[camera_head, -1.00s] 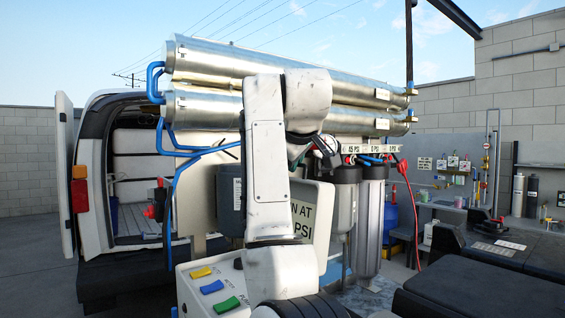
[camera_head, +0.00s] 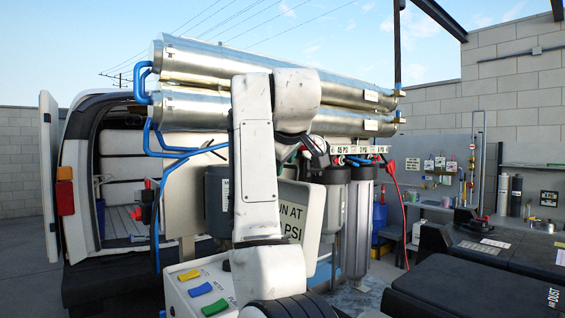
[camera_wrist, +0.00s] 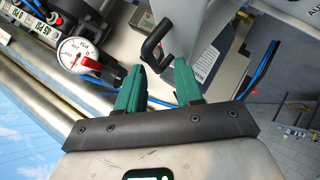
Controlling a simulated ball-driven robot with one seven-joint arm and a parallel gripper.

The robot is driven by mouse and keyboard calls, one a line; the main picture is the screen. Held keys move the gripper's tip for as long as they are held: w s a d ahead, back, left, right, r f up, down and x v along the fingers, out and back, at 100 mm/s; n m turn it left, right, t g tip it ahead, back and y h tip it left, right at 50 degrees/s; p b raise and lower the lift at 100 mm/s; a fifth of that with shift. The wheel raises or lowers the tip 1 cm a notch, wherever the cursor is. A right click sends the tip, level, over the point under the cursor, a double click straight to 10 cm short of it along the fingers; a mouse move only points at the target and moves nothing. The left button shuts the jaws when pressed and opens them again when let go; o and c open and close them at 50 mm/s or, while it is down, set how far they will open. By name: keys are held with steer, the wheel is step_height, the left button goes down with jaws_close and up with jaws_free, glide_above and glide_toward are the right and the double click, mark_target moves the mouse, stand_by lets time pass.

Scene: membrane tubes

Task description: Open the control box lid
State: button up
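A white box with yellow, blue and green buttons (camera_head: 206,291) stands low in the head view; it looks like the control box. A pale panel with rounded corners and a "RUN AT … PSI" sign (camera_head: 293,213) stands tilted behind it, looking like its raised lid, partly hidden by my arm. In the wrist view, a black bent handle (camera_wrist: 155,42) sticks out from a grey plate (camera_wrist: 192,28). My gripper (camera_wrist: 160,66) has its green fingers apart and nothing between them. The handle is just beyond the fingertips, apparently apart.
Large metal tubes (camera_head: 200,66) run above the work area. A pressure gauge (camera_wrist: 80,50) sits left of the fingers in the wrist view. Filter housings (camera_head: 356,235) stand right of my arm. A dark workbench (camera_head: 470,293) is at right, an open van (camera_head: 75,175) at left.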

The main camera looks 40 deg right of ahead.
steer(key=b+v, duration=0.3)
steer(key=v, duration=0.7)
steer(key=shift+s+a+r, duration=0.15)
steer(key=shift+s, duration=0.05)
